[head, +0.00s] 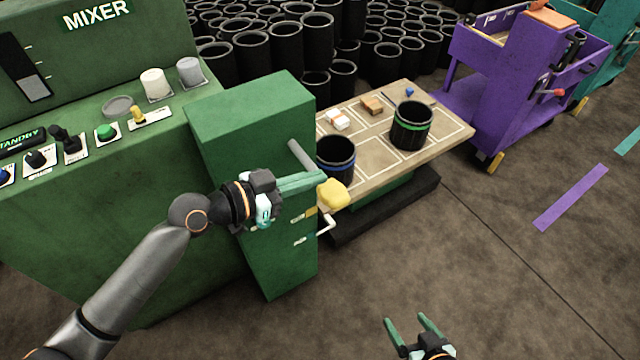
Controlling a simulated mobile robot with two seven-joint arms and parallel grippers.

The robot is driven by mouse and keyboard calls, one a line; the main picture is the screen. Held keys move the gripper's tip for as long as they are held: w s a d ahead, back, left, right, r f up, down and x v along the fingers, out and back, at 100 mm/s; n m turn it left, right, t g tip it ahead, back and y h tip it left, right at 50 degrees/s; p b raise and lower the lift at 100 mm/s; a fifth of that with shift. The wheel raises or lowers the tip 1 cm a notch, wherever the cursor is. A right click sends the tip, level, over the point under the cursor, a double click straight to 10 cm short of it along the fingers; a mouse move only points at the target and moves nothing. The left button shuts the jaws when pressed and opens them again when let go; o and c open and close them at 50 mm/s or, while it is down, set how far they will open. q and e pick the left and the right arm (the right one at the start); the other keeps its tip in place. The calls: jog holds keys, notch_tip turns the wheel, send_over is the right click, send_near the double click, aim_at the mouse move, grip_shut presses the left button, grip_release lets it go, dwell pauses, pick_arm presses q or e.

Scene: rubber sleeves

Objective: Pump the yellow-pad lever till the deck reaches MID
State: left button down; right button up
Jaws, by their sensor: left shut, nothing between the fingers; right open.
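The yellow pad (333,194) is on the right side of the green column (285,235), near a grey rod (301,156) that reaches down towards it. My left gripper (320,179) is shut and empty, its fingertips at the pad's upper left edge; I cannot tell whether they touch. The deck (452,133) is a tan top with white outlined cells, beside the column and above a dark base. Small labels (304,213) on the column are too small to read, so the deck's level is unclear. My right gripper (408,322) is open and empty, low over the floor.
A blue-banded black sleeve (336,160), a green-banded one (411,126) and small blocks (372,105) stand on the deck. A white bent handle (325,229) juts below the pad. A purple cart (510,90) stands right. The front floor is clear.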

aim_at(320, 190)
pick_arm(q)
jog(key=shift+w+d+f, duration=0.2)
jog(key=shift+d+f, duration=0.05)
jog(key=shift+f, duration=0.5)
jog(key=shift+w+d+f, duration=0.2)
jog(key=shift+d+f, duration=0.1)
jog(key=shift+f, duration=0.45)
jog(key=shift+w+d+f, duration=0.2)
jog(key=shift+d+f, duration=0.05)
jog(key=shift+f, duration=0.5)
pick_arm(e)
jog(key=shift+f, duration=0.15)
pick_arm(q)
jog(key=shift+b, duration=0.3)
